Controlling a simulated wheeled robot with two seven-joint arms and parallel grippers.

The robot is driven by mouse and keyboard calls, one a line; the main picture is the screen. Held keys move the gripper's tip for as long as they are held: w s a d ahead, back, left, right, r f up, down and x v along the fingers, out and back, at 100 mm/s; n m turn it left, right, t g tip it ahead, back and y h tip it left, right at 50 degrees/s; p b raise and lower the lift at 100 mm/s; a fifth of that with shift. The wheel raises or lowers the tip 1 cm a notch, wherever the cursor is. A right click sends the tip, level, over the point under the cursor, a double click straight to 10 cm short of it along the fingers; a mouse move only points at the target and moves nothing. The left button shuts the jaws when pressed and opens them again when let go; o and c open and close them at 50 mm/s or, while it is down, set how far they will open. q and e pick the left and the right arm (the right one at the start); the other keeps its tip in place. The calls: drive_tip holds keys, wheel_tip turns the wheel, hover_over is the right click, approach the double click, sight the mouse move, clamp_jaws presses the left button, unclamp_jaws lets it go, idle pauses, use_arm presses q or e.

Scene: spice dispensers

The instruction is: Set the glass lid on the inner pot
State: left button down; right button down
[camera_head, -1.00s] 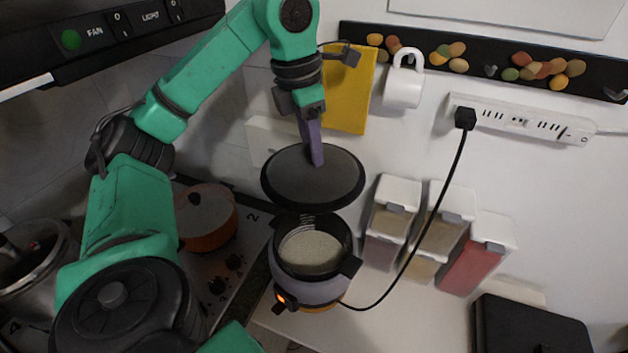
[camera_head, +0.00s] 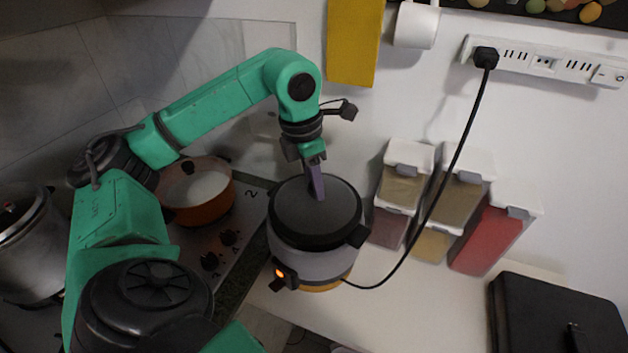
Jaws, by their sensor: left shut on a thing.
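The glass lid (camera_head: 297,218) is a dark round disc with a black rim. It lies over the mouth of the cooker, level with its rim, and hides the inside of the inner pot. The cooker (camera_head: 310,264) is a grey body with an orange lit switch and black side handles, standing on the white counter. My left gripper (camera_head: 317,193) comes down from above and is shut on the lid's knob, which the purple fingers hide. Whether the lid bears fully on the pot rim cannot be told. My right gripper is not in view.
An orange pot (camera_head: 203,207) sits on the stove at left. Clear spice dispensers (camera_head: 457,199) stand along the wall at right. A black cord (camera_head: 441,200) runs from the cooker to the power strip (camera_head: 548,62). A black box (camera_head: 552,315) lies at lower right.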

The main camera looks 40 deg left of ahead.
sight(311, 185)
use_arm(q)
drive_tip(key=c, duration=0.5)
unclamp_jaws()
drive_tip(key=shift+f, duration=0.15)
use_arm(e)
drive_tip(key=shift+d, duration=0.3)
use_arm(q)
drive_tip(key=r, duration=0.5)
drive_tip(key=shift+s+a+r, duration=0.15)
drive_tip(key=shift+s+r, duration=0.1)
drive_tip(key=shift+s, duration=0.05)
drive_tip(key=r+p, duration=0.1)
drive_tip(key=r, duration=0.1)
drive_tip(key=r+p, duration=0.2)
drive_tip(key=s+r+p, duration=0.1)
drive_tip(key=r, duration=0.1)
drive_tip(key=shift+s+a+r, duration=0.1)
drive_tip(key=shift+a+r, duration=0.15)
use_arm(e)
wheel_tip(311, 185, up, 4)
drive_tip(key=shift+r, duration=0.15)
use_arm(q)
drive_tip(key=shift+f, duration=0.1)
